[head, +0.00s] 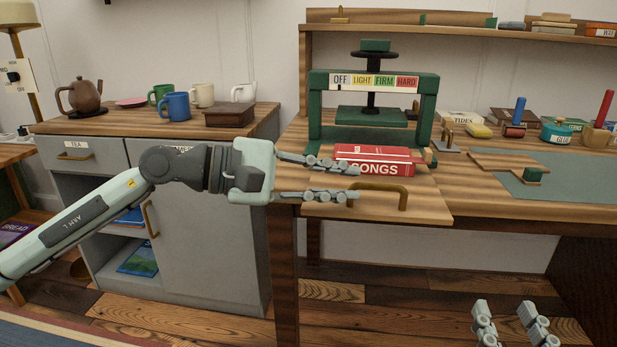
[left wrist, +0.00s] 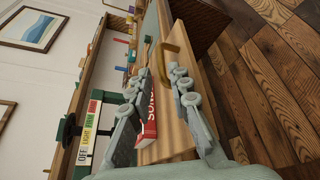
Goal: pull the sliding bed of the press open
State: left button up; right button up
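The green press (head: 427,110) stands on the wooden bench, its upper plate raised. Its sliding bed (head: 425,200) is a wooden board that juts out past the front of the press. A brass handle (head: 380,188) stands at the bed's front; it also shows in the left wrist view (left wrist: 168,52). A red SONGS book (head: 375,160) lies on the bed. My left gripper (head: 356,182) is open and empty, its fingertips just left of the handle. In the left wrist view the handle lies beyond its fingertips. My right gripper (head: 503,306) is open and empty, low at bottom right.
A grey mat (head: 570,180) with a small wooden board (head: 510,163) lies right of the press. Pots, stamps and books stand behind it. A grey cabinet (head: 210,230) with mugs and a teapot (head: 83,97) stands left. The floor before the bench is clear.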

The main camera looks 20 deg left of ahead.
pick_arm(q)
jog(key=shift+v, duration=2.7)
